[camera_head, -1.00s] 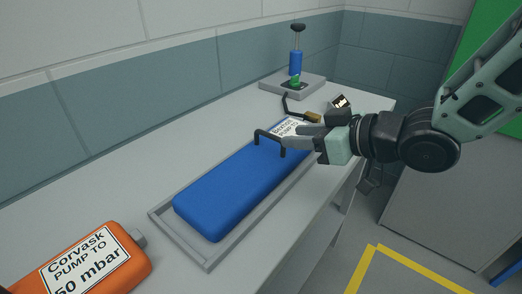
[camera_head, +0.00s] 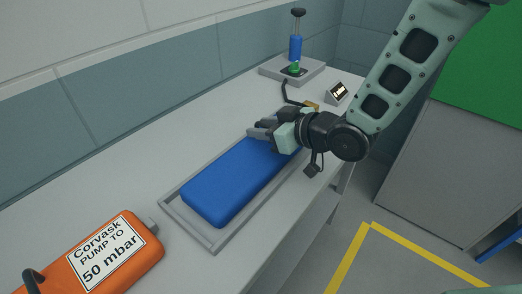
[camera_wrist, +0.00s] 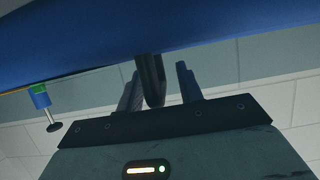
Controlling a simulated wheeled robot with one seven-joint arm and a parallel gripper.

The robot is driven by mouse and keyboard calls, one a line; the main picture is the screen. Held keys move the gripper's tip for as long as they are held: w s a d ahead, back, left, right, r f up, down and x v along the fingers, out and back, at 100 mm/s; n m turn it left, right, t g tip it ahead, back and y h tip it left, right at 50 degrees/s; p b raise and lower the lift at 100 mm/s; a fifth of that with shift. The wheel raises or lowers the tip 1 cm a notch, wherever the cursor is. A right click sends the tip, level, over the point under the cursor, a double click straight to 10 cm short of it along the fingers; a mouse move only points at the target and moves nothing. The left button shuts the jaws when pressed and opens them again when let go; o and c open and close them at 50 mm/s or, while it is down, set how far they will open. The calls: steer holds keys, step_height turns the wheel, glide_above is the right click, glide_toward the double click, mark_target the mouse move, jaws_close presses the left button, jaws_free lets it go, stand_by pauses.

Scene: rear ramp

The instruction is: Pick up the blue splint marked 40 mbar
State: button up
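The blue splint (camera_head: 225,185) lies flat in a shallow grey tray (camera_head: 195,230) on the bench. My gripper (camera_head: 262,132) is at the splint's far end and covers its label and handle in the head view, so the 40 mbar marking cannot be read. In the wrist view the splint (camera_wrist: 90,45) fills the top. Its black handle (camera_wrist: 152,80) stands between the two fingers of my gripper (camera_wrist: 158,72). The fingers are apart, with a gap between the handle and the right finger.
An orange splint (camera_head: 145,262) labelled Corvask, pump to 50 mbar, lies at the near left. A blue hand pump (camera_head: 295,48) stands on a grey base (camera_head: 310,72) at the back, with a small display (camera_head: 338,93) beside it. A wall runs behind the bench.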

steer(key=shift+w+a, duration=0.1)
steer(key=shift+a, duration=0.05)
jaws_close()
stand_by(1.4)
